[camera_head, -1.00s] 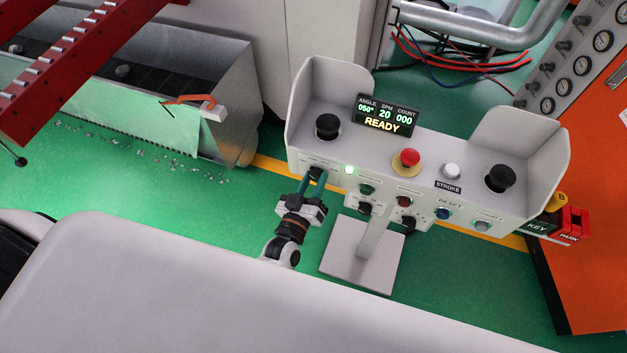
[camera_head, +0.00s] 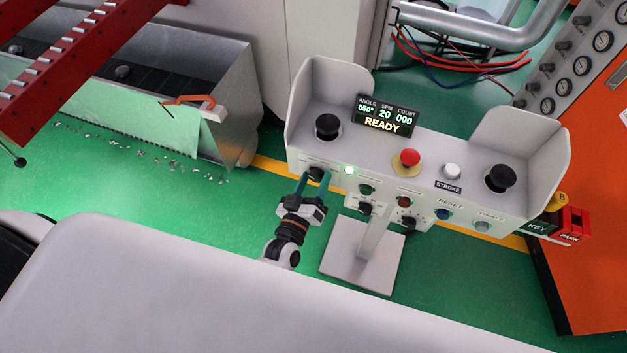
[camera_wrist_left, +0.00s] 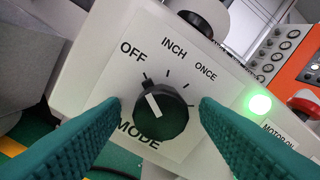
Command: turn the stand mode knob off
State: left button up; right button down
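The mode knob (camera_wrist_left: 176,118) is black and round with a white pointer line, on a white plate marked OFF, INCH, ONCE and MODE. In the left wrist view its pointer is tilted up and slightly left, towards the OFF side. In the head view the knob (camera_head: 316,174) is at the left of the stand's front face, partly covered. My left gripper (camera_head: 314,182) has green fingers, which also show in the left wrist view (camera_wrist_left: 160,118). It is open, with one finger either side of the knob and gaps showing on both sides. My right gripper is not in view.
The grey control stand (camera_head: 430,155) carries a READY display (camera_head: 387,116), a red mushroom button (camera_head: 409,158), black palm buttons and several smaller knobs. A green lamp (camera_head: 349,170) glows right of the mode knob.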

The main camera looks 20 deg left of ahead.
pick_arm(q)
jog(key=s+b, duration=0.1)
jog(key=s, duration=1.1)
jog(key=shift+a+b, duration=0.35)
jog(key=shift+f, duration=0.15)
jog(key=s+a+f+m+g+h, duration=0.1)
jog(key=s+f+m+g, duration=0.25)
jog(key=f, duration=0.75)
jog(key=s+f+m+g, duration=0.2)
jog(key=s+f+g, duration=0.25)
jog(key=f, duration=0.65)
jog(key=s+a+f+m+g+y, duration=0.1)
jog(key=s+a+f+g, duration=0.3)
jog(key=s+f, duration=0.3)
jog(key=s+a+f+m+g+y, duration=0.1)
jog(key=s+a+f+m+g, duration=0.1)
jog(key=s+a+f+g, duration=0.2)
jog(key=s+f+g, duration=0.1)
jog(key=s+f, duration=0.2)
jog(key=s, duration=0.3)
jog(key=shift+s+a+f, duration=0.2)
jog(key=shift+s+f, duration=0.1)
jog(key=shift+s, duration=0.1)
